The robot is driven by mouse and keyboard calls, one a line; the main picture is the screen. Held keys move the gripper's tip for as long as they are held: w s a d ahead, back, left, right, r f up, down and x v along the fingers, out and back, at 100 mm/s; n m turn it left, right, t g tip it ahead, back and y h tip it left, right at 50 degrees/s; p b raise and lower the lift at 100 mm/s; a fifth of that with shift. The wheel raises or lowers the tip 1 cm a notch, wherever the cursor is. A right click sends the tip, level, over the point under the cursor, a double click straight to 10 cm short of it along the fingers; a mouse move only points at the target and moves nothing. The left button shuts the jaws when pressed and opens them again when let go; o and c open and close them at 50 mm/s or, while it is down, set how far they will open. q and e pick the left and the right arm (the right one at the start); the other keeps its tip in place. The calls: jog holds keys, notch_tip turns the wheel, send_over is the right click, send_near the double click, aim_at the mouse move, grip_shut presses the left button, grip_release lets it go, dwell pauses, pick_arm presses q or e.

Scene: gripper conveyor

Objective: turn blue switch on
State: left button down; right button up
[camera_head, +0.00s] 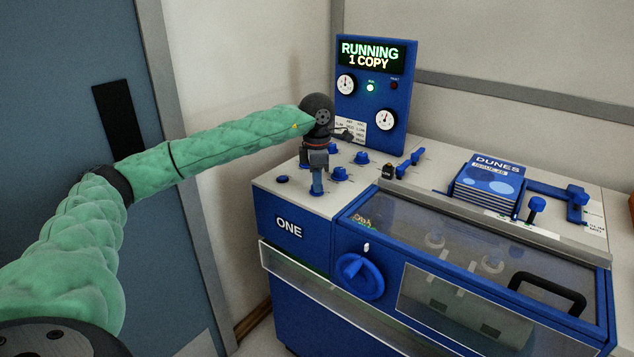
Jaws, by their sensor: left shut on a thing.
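My left arm reaches in from the left, and its left gripper (316,168) points down over the near left part of the machine top. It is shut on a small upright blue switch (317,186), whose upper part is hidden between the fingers. The switch's exact setting cannot be told. The display panel (375,90) behind it reads "RUNNING 1 COPY", and a green light (370,87) on it is lit. My right gripper is out of view.
Blue knobs (340,173) stand close right of the gripper. A blue lever (411,163) and a stack of "DUNES" booklets (489,184) sit farther right. A wall stands behind.

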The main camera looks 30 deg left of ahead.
pick_arm(q)
jog(key=shift+r, duration=0.1)
jog(key=c, duration=1.5)
grip_release()
